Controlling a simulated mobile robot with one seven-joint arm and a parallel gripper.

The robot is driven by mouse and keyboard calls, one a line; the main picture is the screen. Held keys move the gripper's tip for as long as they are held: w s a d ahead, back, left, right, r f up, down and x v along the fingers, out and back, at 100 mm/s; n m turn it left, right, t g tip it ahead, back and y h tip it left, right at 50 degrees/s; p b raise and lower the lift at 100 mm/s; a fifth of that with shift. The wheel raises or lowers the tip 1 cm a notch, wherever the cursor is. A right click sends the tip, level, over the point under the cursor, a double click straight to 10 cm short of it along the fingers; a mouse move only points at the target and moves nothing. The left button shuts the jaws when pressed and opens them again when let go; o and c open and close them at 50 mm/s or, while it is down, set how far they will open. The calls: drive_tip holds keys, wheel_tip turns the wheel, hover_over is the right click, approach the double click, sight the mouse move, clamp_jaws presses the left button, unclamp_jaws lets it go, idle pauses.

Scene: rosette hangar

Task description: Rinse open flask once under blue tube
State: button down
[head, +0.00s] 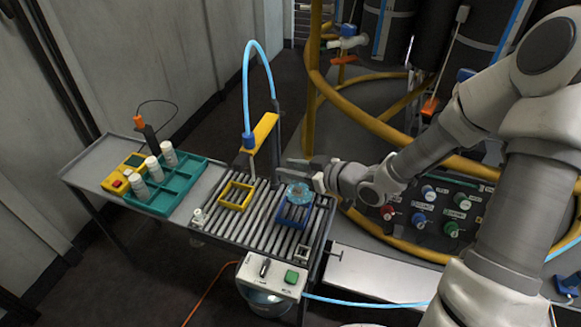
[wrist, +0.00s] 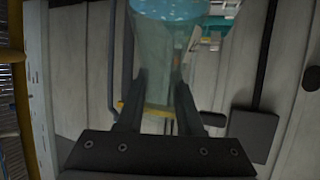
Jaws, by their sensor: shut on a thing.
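A clear, pale-blue flask (head: 297,192) shows at my gripper (head: 306,176) in the head view, just above the blue square frame (head: 284,222) on the slatted rack. In the wrist view the flask (wrist: 170,45) stands between the two dark fingers of my gripper (wrist: 160,100), which are shut on it. Its far end is speckled and cut off by the picture's top edge. I cannot tell whether its underside touches the blue frame. The blue tube (head: 246,85) arches over the rack and ends in a blue nozzle (head: 249,141), left of the flask.
A yellow square frame (head: 236,196) sits on the rack's left. A teal tray (head: 178,188) holds several white-capped vials. A control box (head: 270,277) with a green button hangs at the front. Yellow pipes (head: 312,80) stand behind.

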drive_tip(key=shift+r+p, duration=0.7)
drive_tip(key=shift+r, duration=0.15)
drive_tip(key=s+a+p, duration=0.2)
drive_tip(key=s+p, duration=0.2)
drive_tip(key=s, duration=0.3)
drive_tip(key=shift+s+a+r, duration=0.2)
drive_tip(key=shift+a, duration=0.15)
drive_tip(key=p, duration=0.3)
drive_tip(key=shift+s+a, duration=0.15)
drive_tip(key=shift+s, duration=0.15)
drive_tip(key=shift+s+a+p, duration=0.1)
drive_tip(key=shift+s+p, duration=0.25)
drive_tip(key=shift+p, duration=0.6)
drive_tip(key=shift+s+f+p, duration=0.2)
drive_tip(key=shift+s+p, duration=0.2)
drive_tip(key=shift+p, duration=0.45)
